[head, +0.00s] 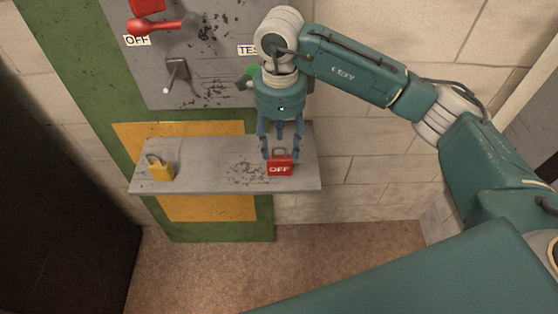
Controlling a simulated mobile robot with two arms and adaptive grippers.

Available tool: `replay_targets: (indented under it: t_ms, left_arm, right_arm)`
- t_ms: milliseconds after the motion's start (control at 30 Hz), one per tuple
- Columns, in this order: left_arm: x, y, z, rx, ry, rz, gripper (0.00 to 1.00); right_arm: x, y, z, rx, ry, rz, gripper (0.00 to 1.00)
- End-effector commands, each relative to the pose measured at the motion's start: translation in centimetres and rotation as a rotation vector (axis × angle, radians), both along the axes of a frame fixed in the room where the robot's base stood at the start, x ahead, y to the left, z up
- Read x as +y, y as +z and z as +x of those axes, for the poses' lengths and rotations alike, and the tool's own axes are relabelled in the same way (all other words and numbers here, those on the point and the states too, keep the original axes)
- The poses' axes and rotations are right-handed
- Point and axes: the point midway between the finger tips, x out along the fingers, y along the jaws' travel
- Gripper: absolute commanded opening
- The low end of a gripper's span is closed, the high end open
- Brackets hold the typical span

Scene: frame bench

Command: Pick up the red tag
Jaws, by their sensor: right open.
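The red tag (280,168) stands on the grey shelf (215,179) near its right end. It is marked "OFF" and has a dark loop at its top. My right gripper (281,151) points down right above the tag, its fingers spread around the loop and the tag's upper edge. It is open; I cannot tell whether a finger touches the tag. My left gripper does not show.
A yellow padlock (160,171) stands at the shelf's left end. Above the shelf is a grey panel (205,93) with a red lever (155,26) and a metal handle (176,73). The shelf's middle is clear. A brick wall (365,150) lies to the right.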

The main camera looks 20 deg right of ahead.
Motion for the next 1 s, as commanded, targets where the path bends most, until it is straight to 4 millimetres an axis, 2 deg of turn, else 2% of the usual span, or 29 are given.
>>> replay_targets:
  t_ms: [67, 133, 333, 433, 567, 700, 833, 1000]
  left_arm:
    - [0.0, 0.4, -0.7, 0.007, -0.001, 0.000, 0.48]
    - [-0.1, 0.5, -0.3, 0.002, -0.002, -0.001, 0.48]
    - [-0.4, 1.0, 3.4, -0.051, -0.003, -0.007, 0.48]
    - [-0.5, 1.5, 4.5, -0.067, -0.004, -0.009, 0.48]
    - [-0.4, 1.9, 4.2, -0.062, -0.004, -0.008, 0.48]
    - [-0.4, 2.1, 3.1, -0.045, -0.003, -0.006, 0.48]
    - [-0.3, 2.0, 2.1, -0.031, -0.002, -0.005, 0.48]
    - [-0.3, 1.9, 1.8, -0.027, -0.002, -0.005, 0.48]
  right_arm:
    - [0.0, -1.2, -0.1, 0.004, 0.000, 0.000, 0.49]
    - [0.0, -2.0, 0.0, 0.001, -0.001, 0.000, 0.49]
    - [0.1, -3.4, 0.0, 0.001, 0.000, 0.001, 0.49]
    - [0.1, -4.8, -0.1, 0.004, 0.001, 0.001, 0.49]
    - [0.1, -7.0, -0.1, 0.004, -0.001, 0.001, 0.49]
    - [0.1, -8.6, -0.1, 0.002, 0.001, 0.002, 0.49]
    - [0.1, -9.1, 0.0, -0.001, 0.001, 0.003, 0.49]
    - [0.1, -9.0, 0.0, -0.001, 0.001, 0.003, 0.47]
